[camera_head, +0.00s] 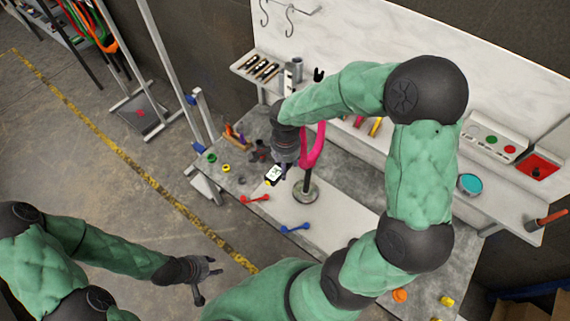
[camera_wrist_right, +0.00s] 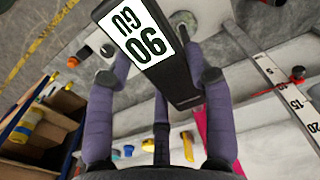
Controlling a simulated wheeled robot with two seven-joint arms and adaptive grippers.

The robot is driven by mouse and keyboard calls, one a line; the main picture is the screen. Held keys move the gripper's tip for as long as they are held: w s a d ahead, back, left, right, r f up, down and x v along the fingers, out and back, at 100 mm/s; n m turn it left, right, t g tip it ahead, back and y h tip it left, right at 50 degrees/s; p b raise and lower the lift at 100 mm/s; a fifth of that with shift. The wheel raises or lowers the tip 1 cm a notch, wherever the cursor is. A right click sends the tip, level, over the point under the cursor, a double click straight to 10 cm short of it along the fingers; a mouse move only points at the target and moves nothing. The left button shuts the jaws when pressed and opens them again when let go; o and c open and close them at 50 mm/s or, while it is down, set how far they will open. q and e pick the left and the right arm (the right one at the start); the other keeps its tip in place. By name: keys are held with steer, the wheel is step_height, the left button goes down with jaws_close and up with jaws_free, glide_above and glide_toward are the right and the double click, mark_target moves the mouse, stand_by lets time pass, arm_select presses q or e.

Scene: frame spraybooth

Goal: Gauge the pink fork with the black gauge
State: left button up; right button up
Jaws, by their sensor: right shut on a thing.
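The pink fork (camera_head: 314,150) stands upright on a post with a round metal base (camera_head: 306,192) on the bench; my right arm hides part of it. My right gripper (camera_head: 278,164) is shut on the black gauge (camera_head: 284,172), just left of the fork in the head view. In the right wrist view the gauge (camera_wrist_right: 180,85) lies between the purple fingers (camera_wrist_right: 158,78), its white label with "06" facing the camera. A strip of the pink fork (camera_wrist_right: 201,124) shows beside it; I see no contact. My left gripper (camera_head: 206,280) is open and empty, low over the floor.
Small red (camera_head: 255,198) and blue (camera_head: 295,228) parts lie on the bench near the stand. A shelf with a cyan-filled bowl (camera_head: 470,184) and a red tray (camera_head: 538,167) runs behind. A grey metal frame (camera_head: 170,65) stands left of the bench.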

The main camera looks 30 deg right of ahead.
mark_target(272, 180)
steer(key=shift+w+d, duration=0.35)
steer(key=shift+d, duration=0.45)
stand_by(1.1)
stand_by(0.6)
steer(key=shift+s+a+b, duration=0.45)
steer(key=shift+s+a, duration=0.05)
steer(key=shift+a, duration=0.75)
steer(key=shift+s+a+b, duration=0.4)
steer(key=shift+s+a, duration=0.15)
steer(key=shift+a, duration=0.7)
steer(key=shift+s+a+b, duration=0.45)
steer(key=shift+s+a, duration=0.05)
steer(key=shift+a, duration=0.75)
steer(key=shift+f, duration=0.1)
steer(key=w+f+n+b, duration=0.2)
steer(key=f+n+b, duration=0.2)
steer(key=f, duration=0.1)
steer(key=w+f+n+b, duration=0.3)
steer(key=f+n+b, duration=0.1)
steer(key=f, duration=0.2)
steer(key=w+f+n+b, duration=0.3)
steer(key=f+n+b, duration=0.1)
steer(key=f, duration=0.2)
steer(key=shift+w+a+f+n, duration=0.1)
steer(key=shift+w+a+n, duration=0.1)
steer(key=shift+a+n, duration=0.15)
steer(key=shift+w+f+n, duration=0.2)
steer(key=shift+f+n, duration=0.1)
steer(key=shift+n, duration=0.15)
